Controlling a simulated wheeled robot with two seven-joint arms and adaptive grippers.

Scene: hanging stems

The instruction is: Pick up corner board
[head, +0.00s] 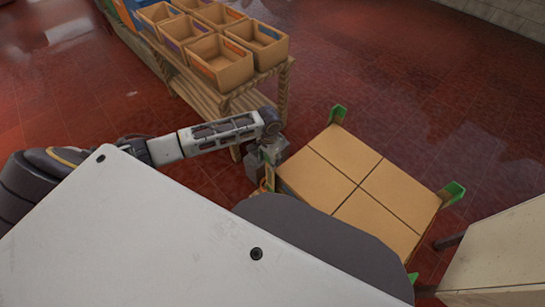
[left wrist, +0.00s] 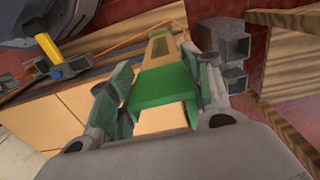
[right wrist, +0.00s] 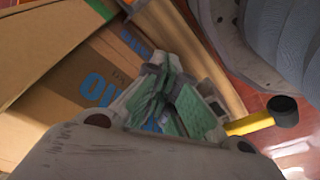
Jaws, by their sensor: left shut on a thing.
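A green corner board (left wrist: 165,86) lies between the fingers of my left gripper (left wrist: 168,98), which is shut on it. In the head view the left gripper (head: 268,158) is at the left corner of a stack of cardboard boxes (head: 350,158). Other green corner boards stand at the stack's far corner (head: 338,115), right corner (head: 453,192) and near corner (head: 412,278). My right gripper (right wrist: 166,95) looks shut, with its fingertips together and nothing visible in them, in front of a carton with blue print. It is hidden in the head view.
A wooden bench (head: 235,95) at the back carries several open cardboard bins (head: 220,62). A yellow tool with a dark end (left wrist: 68,67) shows in the left wrist view. Grey square tubes (left wrist: 228,45) are beside the left gripper. Red tiled floor is open at upper right.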

